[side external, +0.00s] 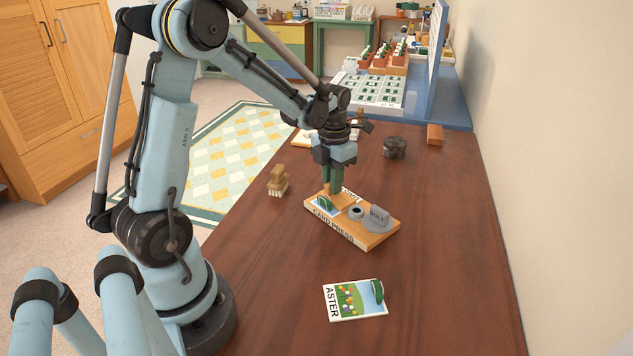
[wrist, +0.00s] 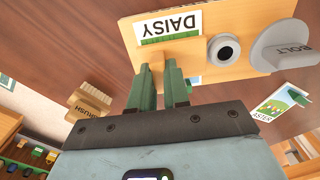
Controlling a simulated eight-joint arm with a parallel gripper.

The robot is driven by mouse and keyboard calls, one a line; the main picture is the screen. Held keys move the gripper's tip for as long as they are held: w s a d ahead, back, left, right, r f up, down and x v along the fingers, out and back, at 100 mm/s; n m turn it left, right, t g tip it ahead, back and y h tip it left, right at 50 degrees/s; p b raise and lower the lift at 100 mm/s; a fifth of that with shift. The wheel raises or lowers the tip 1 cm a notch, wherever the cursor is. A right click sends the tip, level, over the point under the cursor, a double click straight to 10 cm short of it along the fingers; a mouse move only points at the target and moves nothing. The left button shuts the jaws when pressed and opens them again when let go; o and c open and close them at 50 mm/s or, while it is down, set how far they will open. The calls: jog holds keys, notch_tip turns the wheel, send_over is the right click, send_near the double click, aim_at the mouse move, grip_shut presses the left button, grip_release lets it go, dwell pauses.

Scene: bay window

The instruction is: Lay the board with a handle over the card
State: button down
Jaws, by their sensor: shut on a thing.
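My gripper (side external: 333,188) is shut on the wooden handle of a small board (wrist: 160,52), its fingers pointing down over the wooden card press (side external: 340,238). The fingers also show in the wrist view (wrist: 173,85). The card marked DAISY (wrist: 168,27) lies on the press. The small board crosses over the middle of this card, hiding part of it; printed parts show on either side. I cannot tell whether the board touches the card. A second card marked ASTER (side external: 347,300) lies on the table in front of the press.
A grey piece marked BOLT (side external: 378,222) and a grey ring (side external: 356,212) sit on the press's right half. A wooden brush (side external: 278,181) stands to the left. A dark round object (side external: 395,147) and wooden block (side external: 435,135) are farther back. The table's right side is clear.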

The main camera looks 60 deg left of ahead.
jog(key=shift+f, duration=0.1)
jog(key=c, duration=1)
grip_release()
jog(key=shift+r, duration=3.5)
